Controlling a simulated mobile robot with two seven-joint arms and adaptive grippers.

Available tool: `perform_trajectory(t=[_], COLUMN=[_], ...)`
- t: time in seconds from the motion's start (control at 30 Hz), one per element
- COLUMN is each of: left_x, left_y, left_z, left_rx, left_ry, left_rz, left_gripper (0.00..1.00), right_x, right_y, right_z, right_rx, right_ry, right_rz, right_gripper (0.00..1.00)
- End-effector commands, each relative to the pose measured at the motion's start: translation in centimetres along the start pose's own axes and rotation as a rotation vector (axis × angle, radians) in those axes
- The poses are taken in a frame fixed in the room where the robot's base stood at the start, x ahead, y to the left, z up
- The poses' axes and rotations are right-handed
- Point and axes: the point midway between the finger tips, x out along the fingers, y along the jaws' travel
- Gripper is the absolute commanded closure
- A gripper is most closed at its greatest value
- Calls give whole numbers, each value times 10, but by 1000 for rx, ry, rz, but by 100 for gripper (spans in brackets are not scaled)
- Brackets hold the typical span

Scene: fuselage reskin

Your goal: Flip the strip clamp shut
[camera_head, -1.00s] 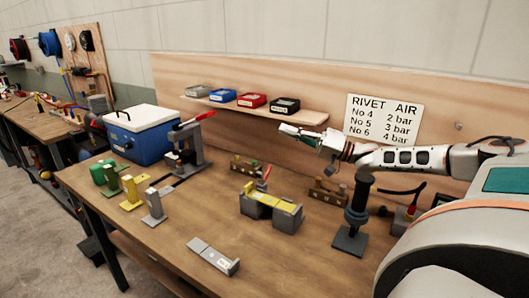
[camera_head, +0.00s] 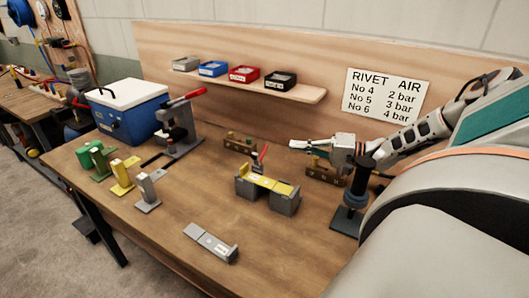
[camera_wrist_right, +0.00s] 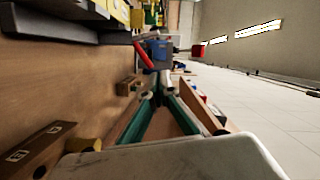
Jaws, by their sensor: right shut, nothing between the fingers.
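The strip fixture stands mid-bench as two grey blocks (camera_head: 284,204) bridged by a yellow strip (camera_head: 268,184). A small red clamp lever (camera_head: 263,153) stands up behind the strip, tilted slightly. In the right wrist view a red lever (camera_wrist_right: 143,55) shows beside the fixture's dark and yellow edge (camera_wrist_right: 95,12). My right gripper (camera_head: 292,145) is shut and empty, to the right of the lever and apart from it, pointing left. Its exact height above the bench is hard to tell. My left gripper is out of view.
A black post tool (camera_head: 357,190) stands under my right arm. A grey press with a red handle (camera_head: 184,125) and a blue cooler (camera_head: 130,113) stand left. Green, yellow (camera_head: 122,176) and grey brackets line the left edge. A grey plate (camera_head: 211,242) lies in front. A bin shelf (camera_head: 250,84) hangs behind.

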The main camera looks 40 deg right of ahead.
Motion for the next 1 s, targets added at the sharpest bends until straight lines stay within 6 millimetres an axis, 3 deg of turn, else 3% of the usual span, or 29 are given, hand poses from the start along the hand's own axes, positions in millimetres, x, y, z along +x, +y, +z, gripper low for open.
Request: perform_trajectory(t=[0.33,0.6,0.67,0.77,1.0], left_x=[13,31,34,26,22], left_y=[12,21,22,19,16], left_z=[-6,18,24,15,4], left_rx=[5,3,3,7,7], left_ry=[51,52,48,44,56], left_rz=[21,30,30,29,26], left_gripper=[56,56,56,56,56], right_x=[53,86,92,95,100], right_y=[4,6,7,-2,-1], right_z=[1,2,2,17,36], right_rx=[0,-1,1,5,2], right_ry=[0,0,-1,0,1], right_rz=[-4,1,2,-2,-1], right_gripper=[100,100,100,100,100])
